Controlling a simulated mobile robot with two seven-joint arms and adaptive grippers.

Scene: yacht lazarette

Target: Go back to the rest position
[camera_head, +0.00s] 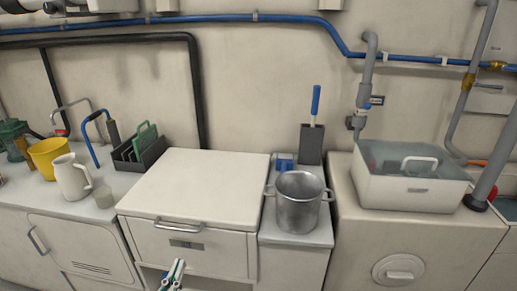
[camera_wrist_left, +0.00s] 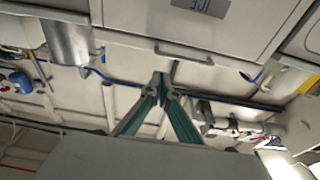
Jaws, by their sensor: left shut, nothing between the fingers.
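My left gripper (camera_head: 174,273) shows at the bottom of the head view, in front of the white chest with the drawer-like front. Its fingers are together and nothing is between them. In the left wrist view, the same gripper (camera_wrist_left: 162,78) has its two green-sided fingers meeting at the tips. That view looks tilted, with the chest front and its handle beyond the fingertips. The fingertips appear apart from the chest. My right gripper shows in neither view.
The white chest (camera_head: 200,185) stands in the middle. A steel pot (camera_head: 298,205) sits on the narrow counter to its right. A white bin (camera_head: 412,190) is farther right. A white pitcher (camera_head: 72,178) and a yellow jug (camera_head: 47,155) stand on the left counter.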

